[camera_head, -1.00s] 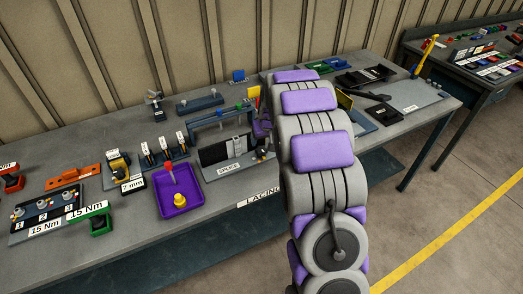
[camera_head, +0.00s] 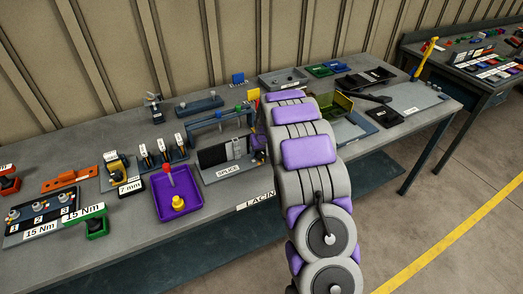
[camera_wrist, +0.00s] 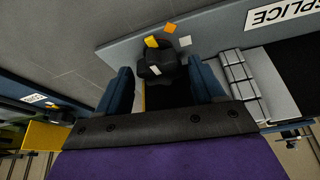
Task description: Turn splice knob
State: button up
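The splice knob (camera_wrist: 158,66) is black and round in the wrist view, with small orange, yellow and white marks around it. My gripper (camera_wrist: 160,80) is open, its two blue fingers on the left and right of the knob in that picture. I cannot tell whether either finger touches it. The splice station (camera_head: 212,157), with its dark plate, grey ribbed block and SPLICE label (camera_head: 228,169), stands on the bench in the head view. There my gripper (camera_head: 259,143) is at the station's right end, and my arm hides most of it; the knob cannot be made out there.
A purple tray (camera_head: 163,208) with a yellow knob and a red-topped post is left of the station. A blue-grey frame (camera_head: 221,117) stands behind it. An olive-green bin (camera_head: 337,106) is right of my arm. The SPLICE label (camera_wrist: 279,15) and ribbed block (camera_wrist: 243,85) are near my right finger.

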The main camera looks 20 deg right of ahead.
jog(key=c, duration=0.9)
jog(key=shift+n+y, duration=0.3)
jog(key=shift+n, duration=0.4)
jog(key=o, duration=1.1)
jog(key=shift+r, duration=0.1)
jog(key=p+v, duration=0.3)
jog(key=v, duration=1.4)
jog(key=shift+s+d, duration=0.1)
